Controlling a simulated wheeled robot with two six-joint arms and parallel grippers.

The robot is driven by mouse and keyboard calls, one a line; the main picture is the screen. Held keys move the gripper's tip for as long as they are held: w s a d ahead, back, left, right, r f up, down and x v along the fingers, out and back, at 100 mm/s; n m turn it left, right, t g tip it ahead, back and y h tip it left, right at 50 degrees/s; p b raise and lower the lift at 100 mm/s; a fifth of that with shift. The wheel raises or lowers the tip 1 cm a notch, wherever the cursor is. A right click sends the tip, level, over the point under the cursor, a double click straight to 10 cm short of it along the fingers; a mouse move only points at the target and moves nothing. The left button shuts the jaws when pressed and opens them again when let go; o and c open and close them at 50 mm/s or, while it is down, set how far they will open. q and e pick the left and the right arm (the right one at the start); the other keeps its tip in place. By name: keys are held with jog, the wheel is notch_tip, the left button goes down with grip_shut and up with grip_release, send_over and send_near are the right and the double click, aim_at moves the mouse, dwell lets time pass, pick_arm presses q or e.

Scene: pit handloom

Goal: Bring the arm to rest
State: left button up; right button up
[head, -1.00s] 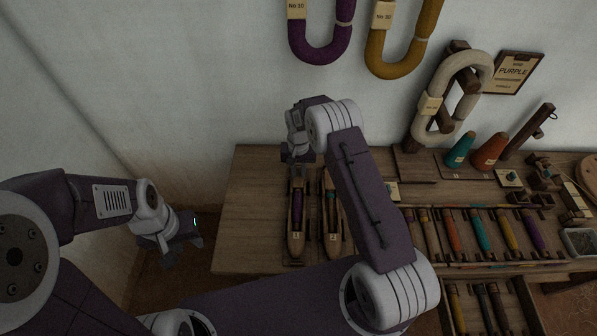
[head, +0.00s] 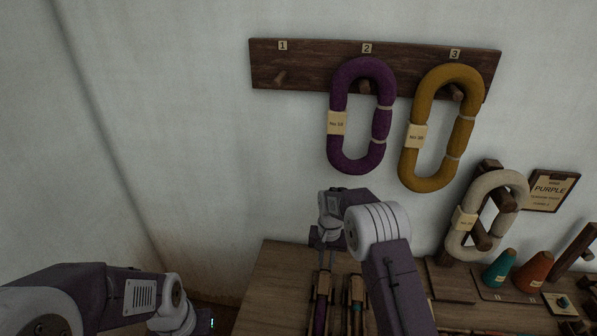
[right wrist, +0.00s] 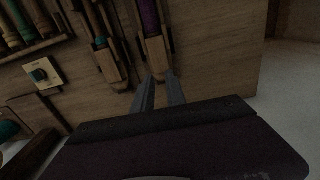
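My right gripper (head: 318,242) points down over the back left of the wooden table in the head view. In the right wrist view its two fingers (right wrist: 159,92) stand apart with nothing visible between them. The tip of a wooden shuttle with a purple bobbin (right wrist: 151,20) lies just beyond the fingertips; I cannot tell the exact gap. This shuttle also shows in the head view (head: 320,308). My left arm enters at the lower left. Only the body of my left gripper (head: 196,323) shows at the bottom edge; its fingers are cut off.
A second shuttle (head: 356,295) lies beside the first. Purple (head: 341,160) and ochre (head: 412,165) hanks hang on a wall peg rail (head: 300,70). A cream hank (head: 457,240) hangs on a stand at right, near teal (head: 497,270) and orange (head: 533,272) cones. The wall at left is bare.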

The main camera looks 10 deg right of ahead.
notch_tip(320, 180, up, 11)
jog(key=t+p, duration=0.1)
jog(key=p, duration=0.2)
jog(key=s+d+r+p, duration=0.1)
jog(key=s+r, duration=0.5)
jog(key=s, duration=0.1)
jog(key=s+d+f+n+p, duration=0.1)
jog(key=s+f+n, duration=0.2)
jog(key=s, duration=1.4)
jog(key=shift+s+d+f, duration=0.15)
jog(key=shift+s+f, duration=0.05)
jog(key=shift+f, duration=0.2)
